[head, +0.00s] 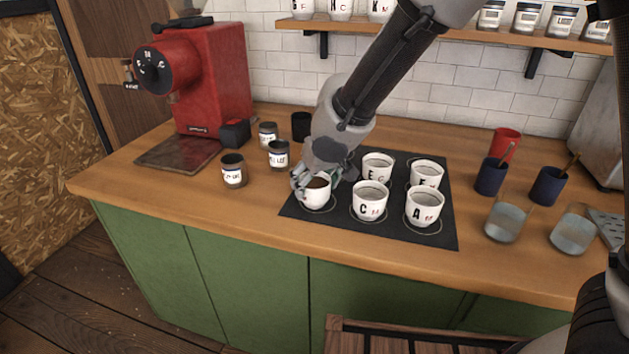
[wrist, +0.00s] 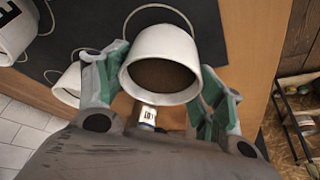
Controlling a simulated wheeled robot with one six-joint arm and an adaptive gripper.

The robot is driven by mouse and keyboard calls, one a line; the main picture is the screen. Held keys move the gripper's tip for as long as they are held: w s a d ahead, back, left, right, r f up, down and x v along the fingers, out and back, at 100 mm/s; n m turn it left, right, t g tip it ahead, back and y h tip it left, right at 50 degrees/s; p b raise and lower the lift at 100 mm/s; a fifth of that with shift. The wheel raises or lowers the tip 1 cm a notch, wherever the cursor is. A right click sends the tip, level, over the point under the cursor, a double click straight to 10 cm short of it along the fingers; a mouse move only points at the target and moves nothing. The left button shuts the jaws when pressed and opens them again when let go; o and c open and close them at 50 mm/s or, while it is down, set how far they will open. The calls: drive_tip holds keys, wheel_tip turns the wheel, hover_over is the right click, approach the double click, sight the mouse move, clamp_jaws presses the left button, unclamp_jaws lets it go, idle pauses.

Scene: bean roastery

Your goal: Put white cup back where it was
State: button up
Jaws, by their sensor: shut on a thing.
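The white cup (head: 316,194) with dark contents is at the front left corner of the dark mat (head: 446,222). It appears over a thin ring outline there; I cannot tell whether its base touches the mat. My gripper (head: 311,184) is shut on it from behind and hides part of its rim. In the wrist view the cup (wrist: 162,62) is between the two green-padded fingers, with its dark contents showing. Several other white cups stand in rings on the mat, among them one marked C (head: 370,203) and one marked A (head: 423,208).
Labelled jars (head: 233,172) stand left of the mat, near a red machine (head: 205,80). Glasses (head: 503,222), dark blue cups (head: 491,178) and a red cup (head: 506,143) stand to the right. A shelf (head: 460,34) hangs above. The wooden counter (head: 255,215) is clear in front of the jars.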

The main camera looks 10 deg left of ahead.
drive_tip(key=shift+f, duration=0.15)
drive_tip(key=o, duration=1.4)
